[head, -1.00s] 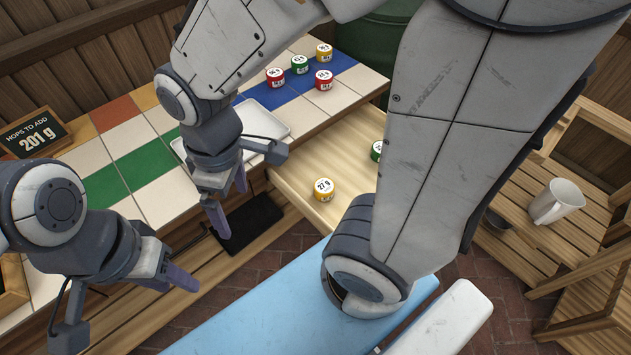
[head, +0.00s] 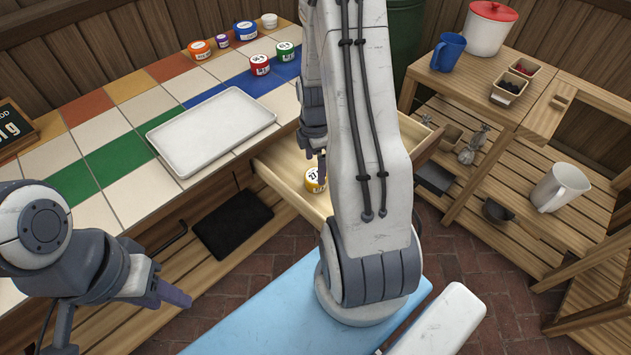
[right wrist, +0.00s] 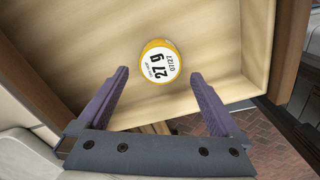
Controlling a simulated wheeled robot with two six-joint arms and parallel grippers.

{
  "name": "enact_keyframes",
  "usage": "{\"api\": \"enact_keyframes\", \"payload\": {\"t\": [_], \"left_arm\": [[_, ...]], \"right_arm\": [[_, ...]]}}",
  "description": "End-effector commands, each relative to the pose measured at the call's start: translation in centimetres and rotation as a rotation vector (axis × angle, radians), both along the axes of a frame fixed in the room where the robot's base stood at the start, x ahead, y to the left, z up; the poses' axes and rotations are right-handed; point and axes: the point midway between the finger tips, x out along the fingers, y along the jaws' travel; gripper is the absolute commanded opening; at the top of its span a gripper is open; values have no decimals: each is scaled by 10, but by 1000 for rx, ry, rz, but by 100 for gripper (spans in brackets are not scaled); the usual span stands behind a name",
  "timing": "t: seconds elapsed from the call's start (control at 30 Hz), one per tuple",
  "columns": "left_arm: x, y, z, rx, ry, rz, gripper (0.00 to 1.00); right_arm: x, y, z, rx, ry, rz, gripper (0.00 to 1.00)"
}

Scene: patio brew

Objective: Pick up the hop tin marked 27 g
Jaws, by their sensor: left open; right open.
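The yellow hop tin marked 27 g (head: 313,181) stands in the open wooden drawer (head: 276,186), partly hidden by my right arm in the head view. In the right wrist view the tin (right wrist: 159,64) shows its white lid, ahead of the fingertips and between their lines, not touched. My left gripper (head: 168,292) is open and empty at the lower left, away from the drawer.
A white tray (head: 212,130) lies on the tiled counter. A red tin (head: 260,65), a green tin (head: 285,51) and other tins stand behind it. A wooden shelf with a white pitcher (head: 561,187) and a blue mug (head: 448,52) is at the right.

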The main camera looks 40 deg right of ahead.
Motion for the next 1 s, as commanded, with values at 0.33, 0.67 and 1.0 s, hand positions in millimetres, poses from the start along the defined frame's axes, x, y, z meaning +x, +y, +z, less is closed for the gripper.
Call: {"api": "enact_keyframes", "payload": {"t": [0.33,0.67,1.0], "left_arm": [[0,0,-6,0,0,0,43],[0,0,-7,0,0,0,43],[0,0,-7,0,0,0,43]], "right_arm": [[-2,-2,-42,2,2,-1,100],[-1,-2,-56,-1,-2,-1,100],[-1,-2,-55,0,-1,-1,23]]}}
